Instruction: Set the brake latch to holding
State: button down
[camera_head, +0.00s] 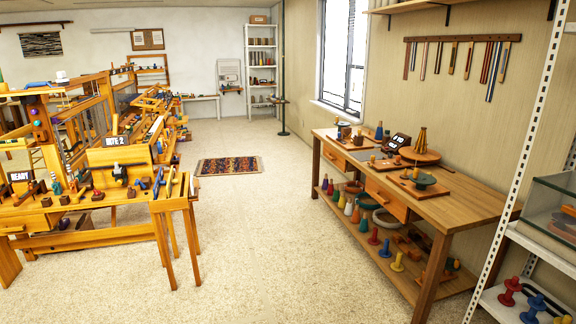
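A wooden floor loom (95,240) stands at the left with several small coloured and dark parts along its front. I cannot tell which of these parts is the brake latch, or how it is set. A dark fitting (119,172) with a light part sits on the loom's front under a black sign that seems to read "NOTE 2" (115,141). Another black sign reads "READY" (19,176) at the far left. My gripper is not in view.
A narrow wooden stand (176,204) juts out at the loom's right. A long workbench (455,205) with tools runs along the right wall, cones on its lower shelf. A white rack (490,262) is at the near right. Open floor (255,235) lies between, with a patterned rug (229,166) farther back.

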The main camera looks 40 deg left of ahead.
aim_at(138, 182)
jog(key=i, duration=0.6)
jog(key=u, duration=5.55)
jog(key=i, duration=0.1)
jog(key=z, duration=2.9)
jog(key=i, duration=3.9)
jog(key=u, duration=0.7)
